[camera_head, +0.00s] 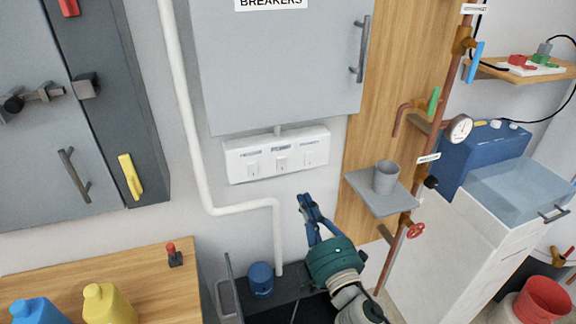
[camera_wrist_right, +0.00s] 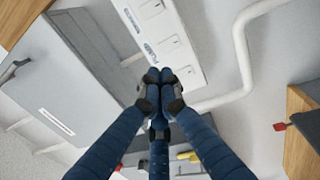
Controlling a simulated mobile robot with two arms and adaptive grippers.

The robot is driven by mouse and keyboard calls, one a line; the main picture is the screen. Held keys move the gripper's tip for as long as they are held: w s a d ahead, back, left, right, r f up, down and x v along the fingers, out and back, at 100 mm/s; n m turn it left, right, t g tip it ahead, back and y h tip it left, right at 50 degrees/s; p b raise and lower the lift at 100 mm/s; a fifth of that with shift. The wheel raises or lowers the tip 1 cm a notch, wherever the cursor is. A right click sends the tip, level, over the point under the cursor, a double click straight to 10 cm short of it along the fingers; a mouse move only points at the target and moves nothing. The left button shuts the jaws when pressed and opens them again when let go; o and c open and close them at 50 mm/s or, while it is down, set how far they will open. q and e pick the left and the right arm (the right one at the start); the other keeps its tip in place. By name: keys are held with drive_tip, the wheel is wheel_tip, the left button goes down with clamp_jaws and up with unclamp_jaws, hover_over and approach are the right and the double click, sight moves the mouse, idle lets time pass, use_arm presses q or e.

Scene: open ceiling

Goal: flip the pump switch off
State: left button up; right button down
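A white switch panel (camera_head: 277,153) is on the wall under the grey breaker box, with three rocker switches in a row. The middle one, the pump switch (camera_head: 282,162), has a label above it that seems to read PUMP. In the right wrist view the panel shows at the top, with the pump switch (camera_wrist_right: 169,43) just beyond the fingertips. My right gripper (camera_head: 306,202) is below and slightly right of the panel, pointing up, apart from it. In the wrist view its blue fingers (camera_wrist_right: 160,84) meet at the tips with nothing between them. My left gripper is not in view.
The breaker box (camera_head: 285,70) hangs above the panel. A white pipe (camera_head: 188,120) runs left of it and bends below. A small shelf (camera_head: 372,190) with a grey cup (camera_head: 386,177) stands out at the right, beside copper pipes. The wall between gripper and panel is clear.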

sight(285, 158)
drive_tip(key=p+x, duration=0.2)
drive_tip(key=x, duration=1)
drive_tip(key=shift+w+a+r, duration=0.1)
drive_tip(key=shift+w, duration=0.05)
drive_tip(key=shift+w+a, duration=0.15)
drive_tip(key=shift+w, duration=0.35)
drive_tip(key=shift+w+r, duration=0.15)
drive_tip(key=shift+w, duration=0.1)
drive_tip(key=shift+s+r, duration=0.1)
